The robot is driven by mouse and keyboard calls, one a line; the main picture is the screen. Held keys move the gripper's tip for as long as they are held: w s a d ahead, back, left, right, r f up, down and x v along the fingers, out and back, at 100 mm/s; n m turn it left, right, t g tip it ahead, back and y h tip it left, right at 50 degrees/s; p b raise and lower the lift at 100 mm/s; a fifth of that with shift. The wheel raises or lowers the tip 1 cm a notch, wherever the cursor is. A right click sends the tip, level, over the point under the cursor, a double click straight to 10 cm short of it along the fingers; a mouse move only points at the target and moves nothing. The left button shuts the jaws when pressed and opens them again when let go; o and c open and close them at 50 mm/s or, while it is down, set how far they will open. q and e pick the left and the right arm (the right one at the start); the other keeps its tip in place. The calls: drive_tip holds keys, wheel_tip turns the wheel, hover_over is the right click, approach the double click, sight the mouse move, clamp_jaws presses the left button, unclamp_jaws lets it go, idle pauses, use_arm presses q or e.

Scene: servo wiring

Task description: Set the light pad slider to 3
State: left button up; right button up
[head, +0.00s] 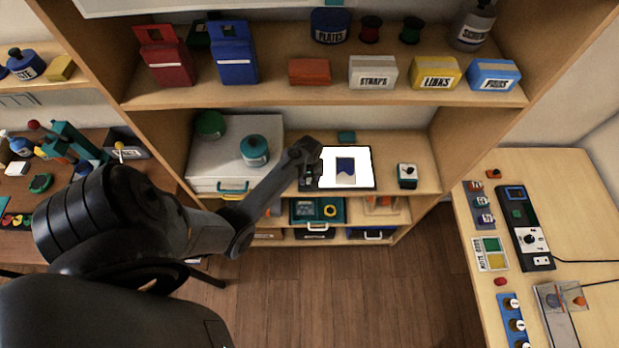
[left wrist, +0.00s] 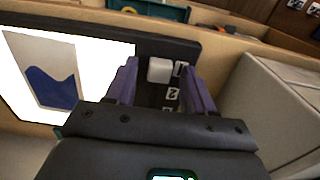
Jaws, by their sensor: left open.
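The light pad (head: 360,154) lies on the middle shelf board. It has a lit white face with a dark blue shape on a pale card, and a black frame. In the left wrist view, the light pad (left wrist: 103,50) fills the upper left. Its white slider knob (left wrist: 160,70) sits on the black frame beside the uppermost of several small white labels, which are too small to read surely. My left gripper (head: 309,176) is at the pad's left edge. In the left wrist view, its purple fingers (left wrist: 160,88) are open on both sides of the knob, apparently apart from it.
A white drawer box (head: 225,150) stands left of the pad, close to my gripper. The shelf above (head: 320,97) overhangs with boxes. A side table (head: 560,200) is at the right.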

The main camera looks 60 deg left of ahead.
use_arm(q)
clamp_jaws()
idle(0.3)
drive_tip(key=w+a+b, duration=0.1)
drive_tip(key=a, duration=0.1)
drive_tip(key=w+a+b, duration=0.1)
drive_tip(key=a, duration=0.1)
drive_tip(key=w+a+b, duration=0.1)
drive_tip(key=a, duration=0.1)
drive_tip(key=shift+w+a+f, duration=0.2)
drive_tip(key=shift+w+a, duration=0.15)
drive_tip(key=shift+w+a+r, duration=0.1)
drive_tip(key=shift+a, duration=0.25)
drive_tip(key=shift+c, duration=2.2)
unclamp_jaws()
drive_tip(key=o, duration=0.4)
drive_tip(key=shift+a, duration=0.1)
drive_tip(key=shift+o, duration=0.2)
